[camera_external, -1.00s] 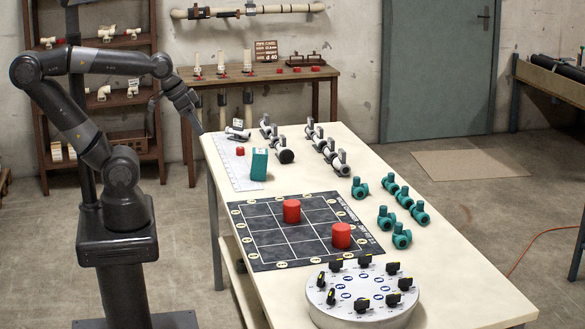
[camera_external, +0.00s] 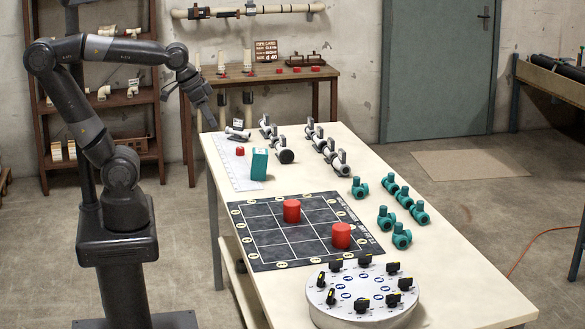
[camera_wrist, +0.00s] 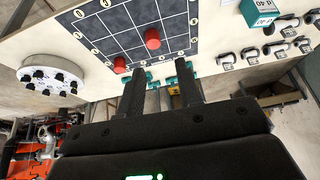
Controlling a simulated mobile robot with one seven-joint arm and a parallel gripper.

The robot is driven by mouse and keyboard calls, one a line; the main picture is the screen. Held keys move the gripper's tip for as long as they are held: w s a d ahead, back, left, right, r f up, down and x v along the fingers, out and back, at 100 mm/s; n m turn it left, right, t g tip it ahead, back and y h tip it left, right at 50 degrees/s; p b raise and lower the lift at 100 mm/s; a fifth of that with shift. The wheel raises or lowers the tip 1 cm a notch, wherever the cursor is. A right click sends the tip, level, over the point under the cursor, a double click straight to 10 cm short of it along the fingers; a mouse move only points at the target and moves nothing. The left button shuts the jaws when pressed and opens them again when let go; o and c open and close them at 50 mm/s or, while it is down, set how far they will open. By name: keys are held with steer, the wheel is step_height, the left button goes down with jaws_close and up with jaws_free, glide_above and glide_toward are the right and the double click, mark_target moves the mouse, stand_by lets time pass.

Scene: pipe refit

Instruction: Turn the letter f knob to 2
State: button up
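The round white dial plate (camera_external: 362,318) sits at the table's near end and carries several black knobs, such as the one at its back (camera_external: 365,260). The blue letter marks and the numbers are too small to read, so I cannot tell which knob is f or where it points. The plate also shows at the upper left of the wrist view (camera_wrist: 52,62). My gripper (camera_external: 211,124) is in the air by the table's far left corner, well away from the plate. In the wrist view its two fingers (camera_wrist: 161,72) are apart with nothing between them.
A black grid mat (camera_external: 267,222) with two red cylinders (camera_external: 292,211) lies behind the plate. A teal box (camera_external: 259,164), grey pipe fittings (camera_external: 325,148) and teal valves (camera_external: 402,236) stand farther back and right. Air above the table is clear.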

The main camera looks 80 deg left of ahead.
steer(key=w+d+r+g, duration=0.2)
steer(key=w+d+r, duration=0.1)
steer(key=w+d, duration=0.85)
steer(key=g, duration=0.3)
glide_above(336, 260)
step_height(336, 260, down, 16)
step_height(336, 260, down, 10)
steer(key=shift+f, duration=0.2)
jaws_close()
